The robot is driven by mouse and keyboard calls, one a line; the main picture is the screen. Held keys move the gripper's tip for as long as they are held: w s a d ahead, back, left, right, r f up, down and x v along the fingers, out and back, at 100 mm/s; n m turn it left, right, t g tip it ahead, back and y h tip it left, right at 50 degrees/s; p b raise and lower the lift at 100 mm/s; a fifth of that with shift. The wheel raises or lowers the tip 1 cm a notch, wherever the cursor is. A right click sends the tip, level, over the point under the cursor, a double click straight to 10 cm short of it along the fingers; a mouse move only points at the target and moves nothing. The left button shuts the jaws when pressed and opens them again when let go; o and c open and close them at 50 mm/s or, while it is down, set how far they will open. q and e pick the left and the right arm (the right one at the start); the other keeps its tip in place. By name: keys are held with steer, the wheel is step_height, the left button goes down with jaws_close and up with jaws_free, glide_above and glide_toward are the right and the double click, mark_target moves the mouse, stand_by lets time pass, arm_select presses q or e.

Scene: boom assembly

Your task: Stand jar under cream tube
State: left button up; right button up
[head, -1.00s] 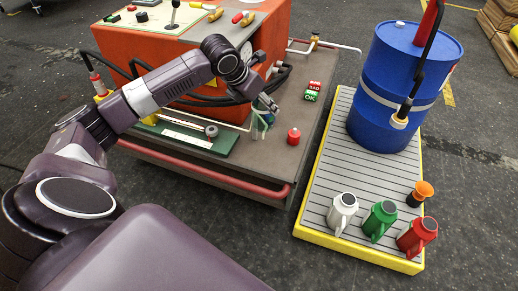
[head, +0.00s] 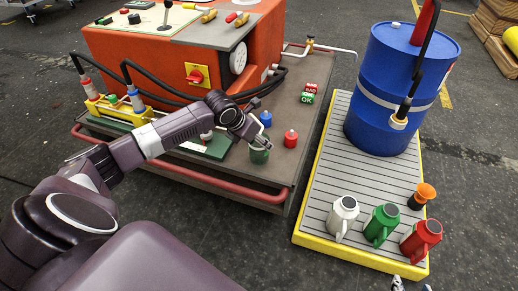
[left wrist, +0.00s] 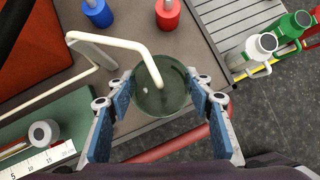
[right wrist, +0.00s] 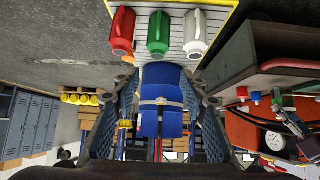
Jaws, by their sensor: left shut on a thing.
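The dark green jar (head: 260,155) is upright near the front edge of the grey cart top. My left gripper (head: 262,143) is shut around it; the left wrist view shows the jar (left wrist: 160,98) between the two blue-padded fingers (left wrist: 160,105). The bent cream tube (left wrist: 112,43) reaches across the jar's mouth there, its end over the middle. I cannot tell the height gap, or whether the jar touches the cart. My right gripper (right wrist: 158,110) has its fingers spread, with nothing between them but the distant drum; its tips (head: 410,284) show at the head view's bottom edge.
A blue bottle (head: 265,119) and a red bottle (head: 291,138) stand close behind and right of the jar. A red rail (head: 200,178) runs along the cart's front. A blue drum (head: 385,110) and several jugs stand on the yellow-edged pallet (head: 310,225).

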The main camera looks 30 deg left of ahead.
arm_select(q)
step_height(320, 180, down, 4)
steer(key=shift+r+b, duration=0.25)
steer(key=shift+b, duration=0.2)
arm_select(e)
steer(key=w+a+r+t, duration=0.1)
steer(key=w+r+t, duration=0.1)
steer(key=w+r, duration=0.2)
steer(key=shift+a+r+t+y, duration=0.15)
steer(key=shift+a+t+y, duration=0.15)
steer(key=shift+t+y, duration=0.1)
arm_select(q)
steer(key=shift+f, duration=0.15)
steer(key=o, duration=1.6)
